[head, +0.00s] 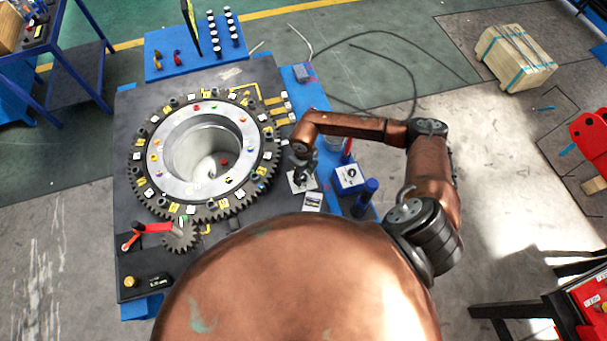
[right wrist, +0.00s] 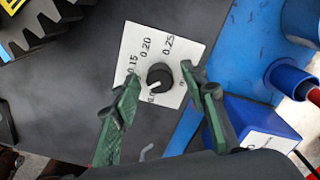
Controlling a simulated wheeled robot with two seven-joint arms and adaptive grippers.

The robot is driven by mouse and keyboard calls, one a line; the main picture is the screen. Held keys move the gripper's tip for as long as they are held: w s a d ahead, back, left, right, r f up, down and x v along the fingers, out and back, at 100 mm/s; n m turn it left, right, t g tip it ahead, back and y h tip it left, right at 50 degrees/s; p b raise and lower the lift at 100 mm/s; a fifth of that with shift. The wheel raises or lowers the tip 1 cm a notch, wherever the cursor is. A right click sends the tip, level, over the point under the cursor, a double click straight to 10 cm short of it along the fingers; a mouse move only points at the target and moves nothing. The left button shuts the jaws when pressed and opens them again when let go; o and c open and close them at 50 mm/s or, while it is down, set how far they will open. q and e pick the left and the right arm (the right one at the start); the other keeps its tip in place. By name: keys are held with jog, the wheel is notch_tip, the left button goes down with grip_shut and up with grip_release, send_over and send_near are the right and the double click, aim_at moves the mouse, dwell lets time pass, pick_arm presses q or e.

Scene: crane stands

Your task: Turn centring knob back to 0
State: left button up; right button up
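The centring knob (right wrist: 160,80) is a round black knob on a white dial plate (right wrist: 150,40) in the right wrist view. The plate reads 0.15, 0.20 and 0.25; the lower markings are partly covered or too small to read. I cannot tell clearly where the knob points. My right gripper (right wrist: 160,74) is open, its two green fingers on either side of the knob, with gaps showing. In the head view the right gripper (head: 304,164) is over the dial plate (head: 294,186) and hides most of the knob. My left gripper is not in view.
A large toothed ring (head: 138,172) stands on the dark table, left of the dial. A red crank (head: 152,228) sits at its front. A blue-and-white box (head: 348,179) and a blue cylinder (head: 366,194) stand close on the right. A blue tool tray (head: 160,42) lies behind.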

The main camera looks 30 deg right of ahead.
grip_shut()
jog(key=shift+f+n+b, duration=0.15)
jog(key=shift+n+b, duration=0.65)
jog(key=shift+b, duration=0.25)
jog(key=n+b, duration=0.4)
jog(key=b, duration=0.1)
jog(key=shift+n, duration=0.3)
jog(key=shift+n+b, duration=1.3)
jog(key=shift+n, duration=0.1)
grip_release()
